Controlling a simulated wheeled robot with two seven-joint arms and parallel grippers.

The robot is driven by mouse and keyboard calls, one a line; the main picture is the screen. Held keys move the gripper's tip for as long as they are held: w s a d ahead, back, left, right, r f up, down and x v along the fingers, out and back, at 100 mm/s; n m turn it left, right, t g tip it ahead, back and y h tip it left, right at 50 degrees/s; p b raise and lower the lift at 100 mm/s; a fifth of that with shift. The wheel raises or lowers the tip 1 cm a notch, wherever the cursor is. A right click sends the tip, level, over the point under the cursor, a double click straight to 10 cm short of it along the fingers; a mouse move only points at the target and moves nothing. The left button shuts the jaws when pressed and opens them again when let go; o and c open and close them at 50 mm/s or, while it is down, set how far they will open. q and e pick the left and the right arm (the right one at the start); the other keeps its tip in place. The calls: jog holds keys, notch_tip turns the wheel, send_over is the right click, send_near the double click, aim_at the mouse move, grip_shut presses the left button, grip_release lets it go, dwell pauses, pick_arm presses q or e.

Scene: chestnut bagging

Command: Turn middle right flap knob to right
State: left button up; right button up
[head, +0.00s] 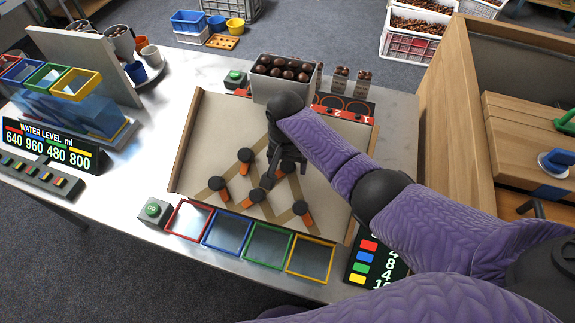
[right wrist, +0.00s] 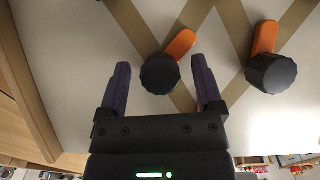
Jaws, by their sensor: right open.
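A slanted board (head: 205,125) with crossed tan strips carries several black knobs with orange flaps. My right gripper (head: 284,171) is over its middle. In the right wrist view my right gripper (right wrist: 160,88) is open, and one black knob (right wrist: 160,74) lies between its fingertips, with clear gaps on both sides. That knob's orange flap (right wrist: 180,44) slants up to the right in that view. A second knob (right wrist: 270,72) stands right of the fingers there. The head view partly hides the knob at the gripper, so contact cannot be told. My left gripper is not in view.
A bin of chestnuts (head: 283,75) stands at the board's top. Red, blue, green and yellow frames (head: 226,233) line its lower edge, by a green button (head: 153,210). A wooden cabinet (head: 470,95) stands right. A water level display (head: 50,145) stands left.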

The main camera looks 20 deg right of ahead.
jog(key=shift+c, duration=0.3)
jog(key=shift+c, duration=1.1)
grip_shut()
